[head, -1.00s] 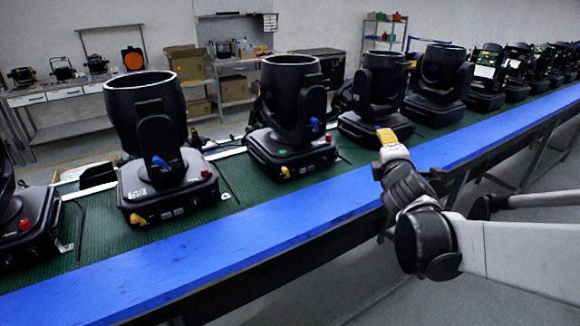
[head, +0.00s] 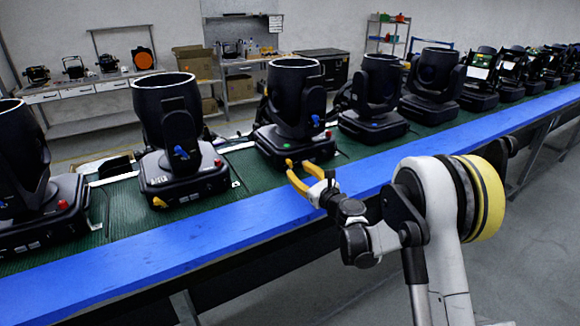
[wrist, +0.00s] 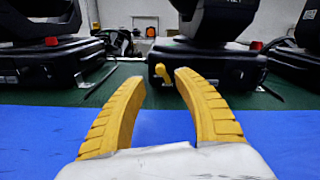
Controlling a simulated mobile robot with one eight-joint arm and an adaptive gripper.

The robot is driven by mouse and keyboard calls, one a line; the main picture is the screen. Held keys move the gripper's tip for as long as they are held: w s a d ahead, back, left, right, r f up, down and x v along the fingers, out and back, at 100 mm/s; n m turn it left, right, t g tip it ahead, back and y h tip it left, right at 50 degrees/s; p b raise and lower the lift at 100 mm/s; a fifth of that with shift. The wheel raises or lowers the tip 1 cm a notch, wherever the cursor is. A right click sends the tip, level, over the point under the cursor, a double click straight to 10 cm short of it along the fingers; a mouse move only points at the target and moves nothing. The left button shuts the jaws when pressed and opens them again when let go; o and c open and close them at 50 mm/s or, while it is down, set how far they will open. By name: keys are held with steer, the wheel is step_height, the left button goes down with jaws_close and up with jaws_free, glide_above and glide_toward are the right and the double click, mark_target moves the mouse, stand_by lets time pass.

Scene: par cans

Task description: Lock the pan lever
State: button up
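A black par can (head: 297,100) stands upright on its square base (head: 300,146) on the green belt. A small yellow lever (wrist: 162,73) juts from the base's front, and a red knob (wrist: 257,46) sits at its upper right. A blue lever (head: 315,120) is on the side of the yoke arm. My gripper (head: 305,171) is open, its two yellow fingers pointing at this base. In the wrist view, my gripper (wrist: 158,78) has the yellow lever between its fingertips in the picture. Contact cannot be told. In the head view a finger hides this lever.
A similar par can (head: 180,130) with its own yellow lever (head: 158,202) stands to the left; several more run off right. The blue rail (head: 130,262) edges the belt in front, below my gripper. Tables and shelves stand at the back wall.

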mark_target(290, 163)
steer(key=b+x, duration=0.1)
steer(key=x, duration=0.5)
steer(key=shift+r, duration=0.1)
